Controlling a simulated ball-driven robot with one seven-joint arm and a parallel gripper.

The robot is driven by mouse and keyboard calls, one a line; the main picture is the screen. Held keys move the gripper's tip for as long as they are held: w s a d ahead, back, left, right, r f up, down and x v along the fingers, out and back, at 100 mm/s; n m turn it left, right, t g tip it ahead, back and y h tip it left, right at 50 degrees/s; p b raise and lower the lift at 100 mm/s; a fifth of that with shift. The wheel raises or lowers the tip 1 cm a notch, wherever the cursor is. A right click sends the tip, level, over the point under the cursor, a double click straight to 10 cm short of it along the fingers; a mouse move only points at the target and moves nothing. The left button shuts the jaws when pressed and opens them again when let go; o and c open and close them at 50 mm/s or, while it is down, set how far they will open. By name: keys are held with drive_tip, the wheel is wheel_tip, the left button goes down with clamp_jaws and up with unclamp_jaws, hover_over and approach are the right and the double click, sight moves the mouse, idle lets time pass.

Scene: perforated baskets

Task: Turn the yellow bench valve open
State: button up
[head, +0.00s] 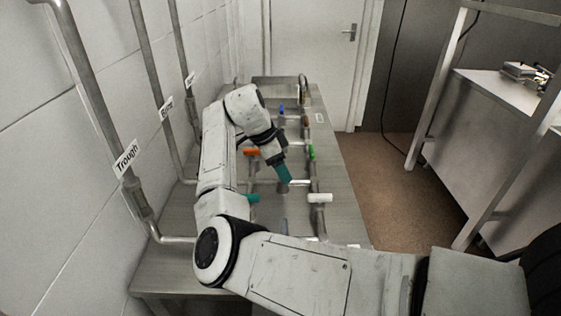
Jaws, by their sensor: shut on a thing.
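My gripper (286,181) points down over the pipework on the metal bench, with teal parts at its end. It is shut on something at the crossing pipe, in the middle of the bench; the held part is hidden. I see no yellow valve handle clearly. It may be behind the gripper, but I cannot tell. Other valve handles stand around it: orange (251,152), green (311,152), teal (252,198) and white (320,198).
The metal bench (165,268) runs toward a white door (315,50). Pipes labelled Trough (126,159) and Brine (166,107) climb the left wall. A blue handle (281,108) is farther back. A steel rack frame (435,90) stands right, beyond open floor (395,185).

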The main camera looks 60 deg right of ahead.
drive_tip(key=n+p, duration=0.1)
drive_tip(key=n+t+p, duration=0.1)
drive_tip(key=n, duration=0.1)
drive_tip(key=n+h+p, duration=0.1)
drive_tip(key=shift+s+r+n+p, duration=0.15)
drive_tip(key=shift+r+n+p, duration=0.1)
drive_tip(key=shift+n+p, duration=0.1)
drive_tip(key=n+t+p, duration=0.1)
drive_tip(key=n+p, duration=0.2)
drive_tip(key=shift+s+n+t, duration=0.1)
drive_tip(key=shift+n+t, duration=0.15)
drive_tip(key=shift+t, duration=0.15)
drive_tip(key=n+t+p, duration=0.1)
drive_tip(key=n+p, duration=0.3)
drive_tip(key=shift+t, duration=0.4)
drive_tip(key=shift+f+n+t+p, duration=0.1)
drive_tip(key=shift+n+t+p, duration=0.4)
drive_tip(key=shift+n+p, duration=0.85)
drive_tip(key=o, duration=1)
drive_tip(key=shift+s+f, duration=0.1)
drive_tip(key=shift+o, duration=0.2)
drive_tip(key=b+v, duration=0.1)
drive_tip(key=v, duration=0.9)
drive_tip(key=shift+r+b, duration=0.35)
drive_tip(key=shift+r, duration=0.05)
